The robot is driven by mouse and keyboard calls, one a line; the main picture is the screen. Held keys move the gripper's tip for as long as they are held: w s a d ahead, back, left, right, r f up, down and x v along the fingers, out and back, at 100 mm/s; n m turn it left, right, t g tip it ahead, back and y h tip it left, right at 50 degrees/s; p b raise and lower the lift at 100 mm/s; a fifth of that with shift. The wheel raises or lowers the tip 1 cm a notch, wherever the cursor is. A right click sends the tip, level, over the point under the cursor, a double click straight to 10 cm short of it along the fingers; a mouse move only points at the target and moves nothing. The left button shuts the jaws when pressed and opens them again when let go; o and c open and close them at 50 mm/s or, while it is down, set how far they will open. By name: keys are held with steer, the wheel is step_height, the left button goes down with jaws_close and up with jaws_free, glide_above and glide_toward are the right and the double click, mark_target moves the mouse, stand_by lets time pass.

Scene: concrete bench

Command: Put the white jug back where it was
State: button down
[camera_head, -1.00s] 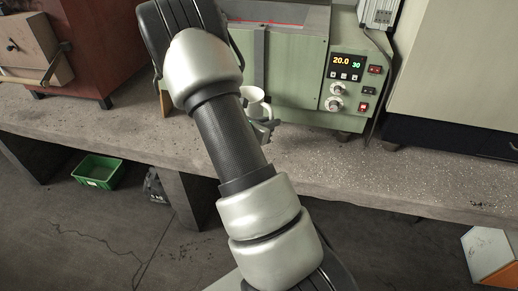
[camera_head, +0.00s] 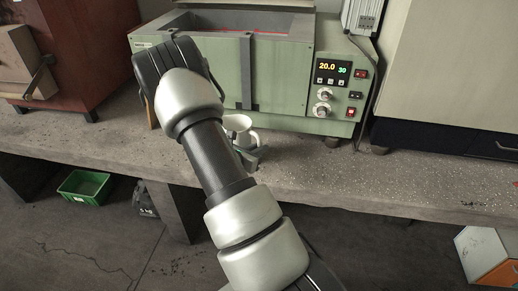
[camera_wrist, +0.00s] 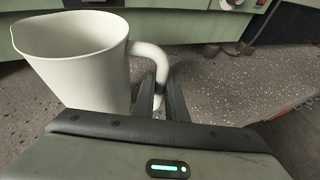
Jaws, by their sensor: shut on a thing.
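The white jug (camera_wrist: 85,75) fills the upper left of the wrist view, upright, with its handle to the right. My gripper (camera_wrist: 160,92) is shut on the jug's handle. In the head view the jug (camera_head: 238,123) shows in part beside my arm, in front of the green machine, with my gripper (camera_head: 252,155) just below and right of it. My arm hides part of the jug. I cannot tell whether its base touches the bench.
The concrete bench (camera_head: 330,178) has free room to the right. A green machine (camera_head: 285,75) with a lit display stands behind the jug. A reddish-brown cabinet (camera_head: 95,50) stands at the left. A green crate (camera_head: 84,187) lies on the floor below.

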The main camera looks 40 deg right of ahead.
steer(key=c, duration=1.8)
jaws_free()
